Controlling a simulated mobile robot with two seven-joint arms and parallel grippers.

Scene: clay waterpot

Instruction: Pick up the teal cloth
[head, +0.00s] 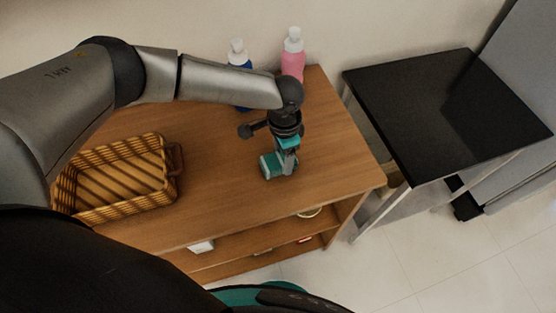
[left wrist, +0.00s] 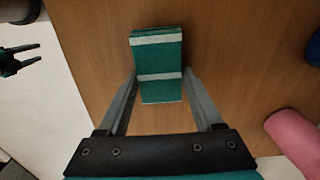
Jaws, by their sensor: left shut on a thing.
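The teal cloth (head: 268,167), folded with pale stripes, is on the wooden cabinet top, right of the basket. It also shows in the left wrist view (left wrist: 158,62), lying between the two fingers. My left gripper (head: 284,168) points down at the cloth and is shut on it. Its fingers show on either side of the cloth in the left wrist view (left wrist: 160,82). The cloth looks at or close to the wood; I cannot tell whether it is lifted. My right gripper (left wrist: 30,56) shows small at the left edge of the left wrist view, its fingers apart and empty.
A wicker basket (head: 122,143) stands on the left of the cabinet top (head: 225,190). A pink bottle (head: 293,57) and a blue bottle (head: 238,58) stand at the back, the blue one partly behind my arm. A black-topped table (head: 440,110) stands to the right.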

